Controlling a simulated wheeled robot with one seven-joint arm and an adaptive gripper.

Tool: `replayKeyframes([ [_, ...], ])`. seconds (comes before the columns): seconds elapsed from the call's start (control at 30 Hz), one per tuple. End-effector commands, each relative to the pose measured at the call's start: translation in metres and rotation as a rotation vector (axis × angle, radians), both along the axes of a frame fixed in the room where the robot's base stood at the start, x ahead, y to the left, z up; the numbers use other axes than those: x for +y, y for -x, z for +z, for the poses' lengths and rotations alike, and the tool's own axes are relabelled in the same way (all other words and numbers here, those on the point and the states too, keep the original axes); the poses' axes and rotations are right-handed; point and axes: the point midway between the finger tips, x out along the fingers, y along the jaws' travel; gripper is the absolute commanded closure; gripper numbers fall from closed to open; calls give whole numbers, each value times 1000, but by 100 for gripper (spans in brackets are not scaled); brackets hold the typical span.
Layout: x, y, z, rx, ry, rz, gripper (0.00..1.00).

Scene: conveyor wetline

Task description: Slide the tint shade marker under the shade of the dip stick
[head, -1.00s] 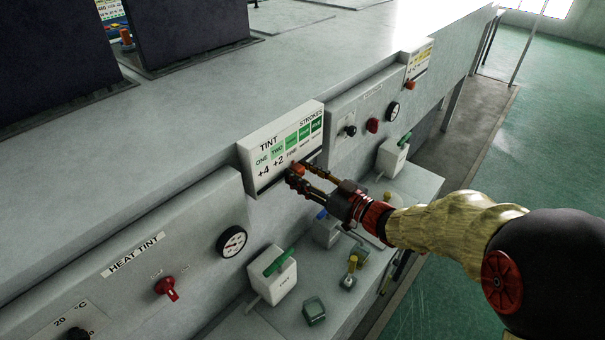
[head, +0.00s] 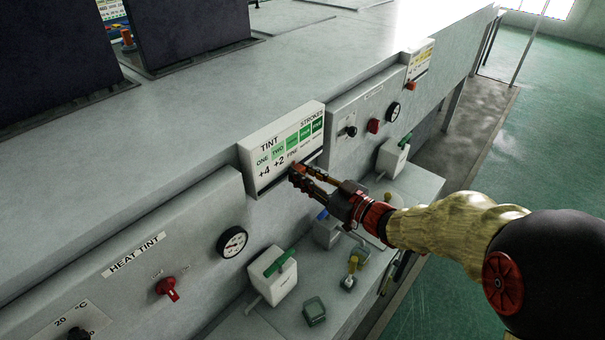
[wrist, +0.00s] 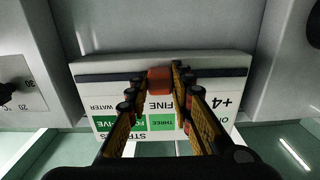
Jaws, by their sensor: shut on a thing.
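The tint board (head: 252,178) is a white panel on the machine's front with green shade patches, words and a dark slot along its lower edge. The shade marker (wrist: 160,80) is a small orange-red block at that slot; in the wrist view, where the board appears upside down, it lines up with the FINE and THREE column. My gripper (head: 297,173) is shut on the marker, one finger on each side, as the wrist view shows (wrist: 160,86). In the head view the fingers hide most of the marker. I cannot pick out the dip stick for certain.
A HEAT TINT panel (head: 200,235) with a red knob (head: 168,288) and a gauge (head: 232,243) is at left. Below stand a white box (head: 271,282) with a green handle and a small dark green block (head: 314,311). Another marker board (head: 420,62) is farther right.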

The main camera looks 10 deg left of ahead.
Motion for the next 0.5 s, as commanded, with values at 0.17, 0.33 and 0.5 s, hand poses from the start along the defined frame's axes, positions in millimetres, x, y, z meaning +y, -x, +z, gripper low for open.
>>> replayKeyframes([
  [0.17, 3, 4, 0, 1, -1, 0, 100],
  [0.33, 7, 11, 0, -1, -1, 0, 100],
  [0.5, 11, 18, 0, -1, 1, 2, 100],
])
